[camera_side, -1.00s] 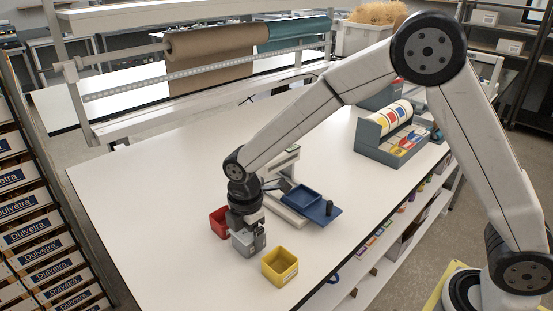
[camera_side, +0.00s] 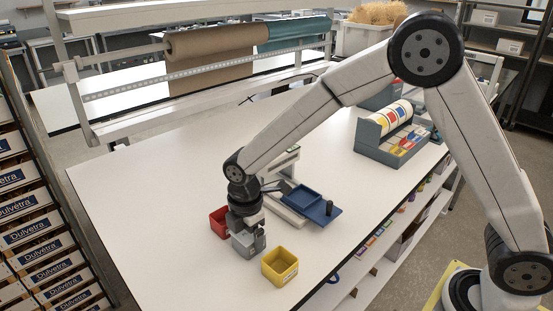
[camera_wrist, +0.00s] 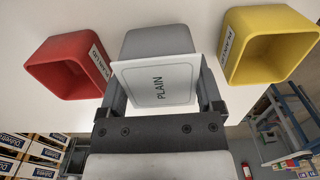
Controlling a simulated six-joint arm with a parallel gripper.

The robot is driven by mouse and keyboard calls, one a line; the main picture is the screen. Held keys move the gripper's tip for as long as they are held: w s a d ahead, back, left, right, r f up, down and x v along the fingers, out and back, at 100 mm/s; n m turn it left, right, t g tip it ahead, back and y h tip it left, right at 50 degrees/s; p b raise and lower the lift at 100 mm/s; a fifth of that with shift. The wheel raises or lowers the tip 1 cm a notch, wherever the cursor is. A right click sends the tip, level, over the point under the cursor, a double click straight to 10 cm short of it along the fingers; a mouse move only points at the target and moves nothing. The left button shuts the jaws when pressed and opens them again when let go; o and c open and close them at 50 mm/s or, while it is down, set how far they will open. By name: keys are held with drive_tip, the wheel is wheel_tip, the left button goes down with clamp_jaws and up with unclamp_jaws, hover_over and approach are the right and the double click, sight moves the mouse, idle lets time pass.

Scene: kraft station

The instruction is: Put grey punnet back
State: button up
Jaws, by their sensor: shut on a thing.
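The grey punnet (camera_side: 244,246) is between the red and yellow punnets on the white table, at the near left of the side view. My gripper (camera_side: 246,232) is over it, pointing down, with its jaws shut on it.
The red punnet (camera_side: 217,221) stands close on one side and the yellow punnet (camera_side: 280,267) on the other. A blue tray on a stand (camera_side: 302,197) is behind to the right. The table (camera_side: 150,190) is clear to the left.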

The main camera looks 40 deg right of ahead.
drive_tip(key=shift+f, duration=0.55)
idle(1.6)
drive_tip(key=o, duration=1.1)
drive_tip(key=shift+r, duration=0.1)
wheel_tip(320, 180, up, 8)
idle(0.6)
drive_tip(key=shift+d, duration=0.1)
